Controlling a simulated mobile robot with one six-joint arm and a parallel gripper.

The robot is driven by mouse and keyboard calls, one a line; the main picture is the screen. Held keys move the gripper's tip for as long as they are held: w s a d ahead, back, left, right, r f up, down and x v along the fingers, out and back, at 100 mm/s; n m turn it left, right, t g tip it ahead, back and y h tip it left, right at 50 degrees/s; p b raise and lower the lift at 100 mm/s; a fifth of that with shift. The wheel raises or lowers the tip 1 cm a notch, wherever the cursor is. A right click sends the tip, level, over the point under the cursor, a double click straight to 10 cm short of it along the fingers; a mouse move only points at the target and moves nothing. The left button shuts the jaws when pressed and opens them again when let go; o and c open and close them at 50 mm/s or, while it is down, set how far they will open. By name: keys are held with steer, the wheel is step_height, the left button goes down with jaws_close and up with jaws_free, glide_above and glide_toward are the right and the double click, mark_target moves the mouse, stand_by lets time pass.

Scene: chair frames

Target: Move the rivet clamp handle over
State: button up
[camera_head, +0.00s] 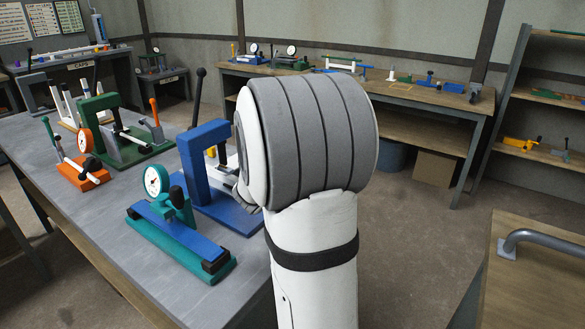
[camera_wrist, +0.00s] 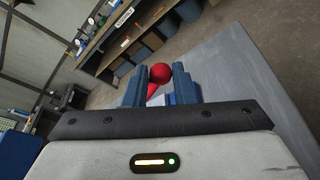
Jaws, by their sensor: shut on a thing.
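The rivet clamp handle shows in the wrist view as a red ball knob (camera_wrist: 154,70) with a short red part below it. My gripper (camera_wrist: 161,76) has its two blue-grey fingers on either side of this handle and is shut on it. A small blue and white part shows low between the fingers; I cannot tell whether it belongs to the clamp. In the head view, my white and grey arm hides the gripper, the handle and the clamp.
A blue C-shaped press (camera_head: 209,170) stands beside my arm on the grey table (camera_head: 52,146). A teal and blue gauge fixture (camera_head: 180,235) stands in front. A green press (camera_head: 106,130) and an orange clamp (camera_head: 84,172) stand farther left. The table's right part is clear in the wrist view (camera_wrist: 245,75).

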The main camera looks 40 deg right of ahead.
steer(key=shift+s+f+b, duration=0.2)
steer(key=shift+f+b, duration=0.45)
steer(key=shift+b, duration=0.05)
steer(key=o, duration=0.9)
steer(key=shift+w, duration=0.1)
steer(key=shift+c, duration=0.2)
steer(key=shift+r, duration=0.1)
